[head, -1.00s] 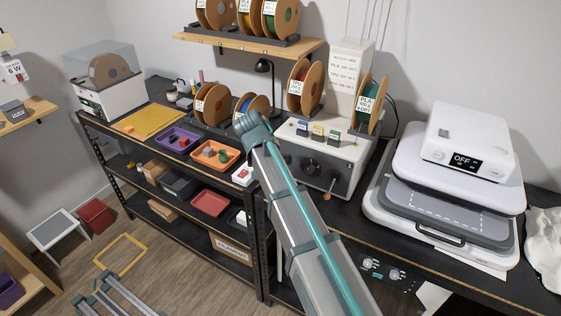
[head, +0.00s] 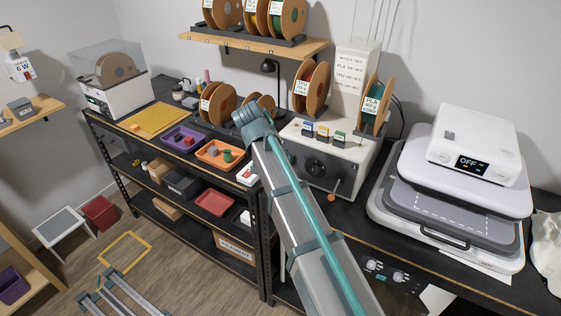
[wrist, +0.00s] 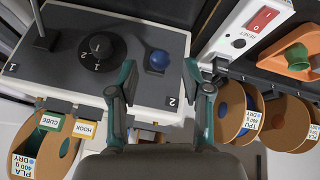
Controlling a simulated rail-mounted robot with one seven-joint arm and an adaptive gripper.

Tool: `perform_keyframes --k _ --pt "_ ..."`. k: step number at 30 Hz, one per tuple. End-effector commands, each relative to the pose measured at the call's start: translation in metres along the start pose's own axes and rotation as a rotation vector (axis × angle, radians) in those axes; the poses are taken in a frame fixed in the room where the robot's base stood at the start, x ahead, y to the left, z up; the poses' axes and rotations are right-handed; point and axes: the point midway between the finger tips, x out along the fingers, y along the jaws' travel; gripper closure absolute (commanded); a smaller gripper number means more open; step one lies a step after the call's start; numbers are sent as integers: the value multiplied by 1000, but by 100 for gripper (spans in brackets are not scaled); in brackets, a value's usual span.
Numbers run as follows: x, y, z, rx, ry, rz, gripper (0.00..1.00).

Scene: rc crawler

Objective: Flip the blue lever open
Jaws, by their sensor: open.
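The light control box (head: 351,167) stands on the black bench, with a dial and an orange-knobbed crank on its front. A blue tag-like piece (head: 308,126) sits on its top left, beside yellow and green ones. In the wrist view the box appears upside down, with a dark panel (wrist: 70,75) carrying a dial and a round blue knob (wrist: 158,60). My gripper (wrist: 159,68) is open and empty, its fingertips on either side of the blue knob in the picture. Contact cannot be told. My arm hides part of the box in the head view. The blue piece on top is not clear in the wrist view.
Filament spools stand beside the box, including a right one (head: 376,103) and brown ones (wrist: 237,112) close to my right finger. In the wrist view a white unit with a red switch (wrist: 262,18) lies at right. A heat press (head: 474,145) stands right of the box.

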Motion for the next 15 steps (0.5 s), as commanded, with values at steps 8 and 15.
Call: perform_keyframes --k 8,15 --pt "-54 -1 0 0 2 -2 51" --pt "-79 0 0 0 1 0 51"
